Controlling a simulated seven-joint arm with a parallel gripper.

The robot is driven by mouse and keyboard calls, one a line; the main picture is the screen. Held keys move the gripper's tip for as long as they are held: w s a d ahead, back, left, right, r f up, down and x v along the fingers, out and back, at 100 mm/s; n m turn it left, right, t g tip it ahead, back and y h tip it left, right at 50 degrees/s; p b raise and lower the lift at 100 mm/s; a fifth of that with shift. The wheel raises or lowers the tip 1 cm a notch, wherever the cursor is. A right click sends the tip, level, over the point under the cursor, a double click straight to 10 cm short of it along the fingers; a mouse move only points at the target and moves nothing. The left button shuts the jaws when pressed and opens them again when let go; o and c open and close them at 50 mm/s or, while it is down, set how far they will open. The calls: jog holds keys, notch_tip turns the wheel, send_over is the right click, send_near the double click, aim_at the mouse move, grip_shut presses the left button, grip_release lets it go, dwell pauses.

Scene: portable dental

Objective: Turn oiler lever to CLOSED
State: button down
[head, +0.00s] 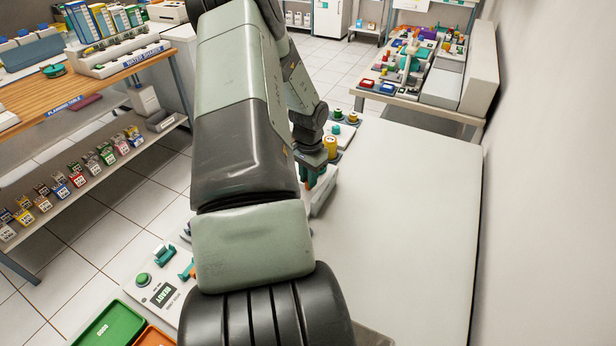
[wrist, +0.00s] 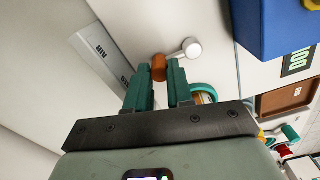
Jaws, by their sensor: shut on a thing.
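In the wrist view, my gripper (wrist: 160,76) has its two teal fingers closed around a small orange-brown knob (wrist: 159,66). A pale metal lever arm with a round silver end (wrist: 192,48) runs right from this knob; I take it to be the oiler lever. No OPEN or CLOSED marking is readable beside it, so its setting cannot be told. In the head view, my gripper (head: 318,178) shows only partly, low over the bench beyond my arm. My arm hides the lever there.
A panel marked AIR (wrist: 103,52) lies left of the fingers in the wrist view. A blue block (wrist: 275,25) stands close at the upper right. In the head view, the white bench top (head: 410,220) is clear on the right, up to the wall.

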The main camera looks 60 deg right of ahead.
dwell(0.3)
jog(key=c, duration=1)
grip_release()
notch_tip(320, 180, up, 11)
